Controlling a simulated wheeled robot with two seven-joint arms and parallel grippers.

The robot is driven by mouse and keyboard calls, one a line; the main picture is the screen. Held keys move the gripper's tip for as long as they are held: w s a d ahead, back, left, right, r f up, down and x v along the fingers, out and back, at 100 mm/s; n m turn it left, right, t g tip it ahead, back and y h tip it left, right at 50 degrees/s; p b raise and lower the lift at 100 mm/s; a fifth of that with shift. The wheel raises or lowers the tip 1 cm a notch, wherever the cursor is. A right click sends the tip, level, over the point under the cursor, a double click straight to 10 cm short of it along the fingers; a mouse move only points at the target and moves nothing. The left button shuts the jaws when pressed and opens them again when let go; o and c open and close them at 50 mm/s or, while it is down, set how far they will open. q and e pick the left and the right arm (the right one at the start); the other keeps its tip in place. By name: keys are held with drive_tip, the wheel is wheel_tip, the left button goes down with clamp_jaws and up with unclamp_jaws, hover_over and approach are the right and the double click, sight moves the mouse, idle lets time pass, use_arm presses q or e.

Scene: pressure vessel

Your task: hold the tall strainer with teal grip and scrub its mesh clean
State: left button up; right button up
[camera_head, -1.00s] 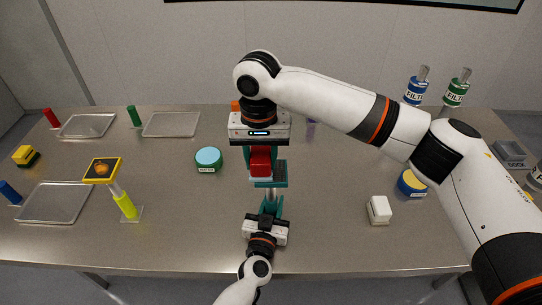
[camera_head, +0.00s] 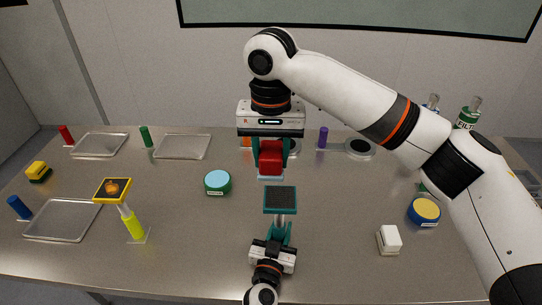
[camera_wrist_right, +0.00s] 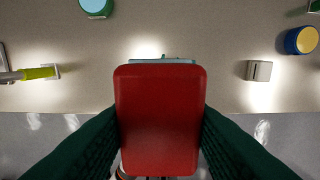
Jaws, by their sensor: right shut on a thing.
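The strainer (camera_head: 280,200) has a teal frame, a dark mesh and a teal grip. It stands upright at the near middle of the table, and no dirt shows on its mesh. My left gripper (camera_head: 276,246) is closed around its lower grip. My right gripper (camera_head: 270,150) is shut on a red block (camera_head: 271,163) with a pale blue underside, a scrubber by its look. The scrubber is beyond the strainer head and apart from it in the head view.
A yellow-framed strainer (camera_head: 112,189) with an orange spot stands at left. A teal round tub (camera_head: 217,182), a blue-and-yellow tub (camera_head: 424,211), a white block (camera_head: 389,239) and a metal tray (camera_head: 62,219) are on the table. Labelled filter bottles (camera_head: 467,117) stand at back right.

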use_arm(q)
drive_tip(key=o, duration=1.1)
drive_tip(key=shift+o, duration=0.2)
drive_tip(key=v, duration=1.2)
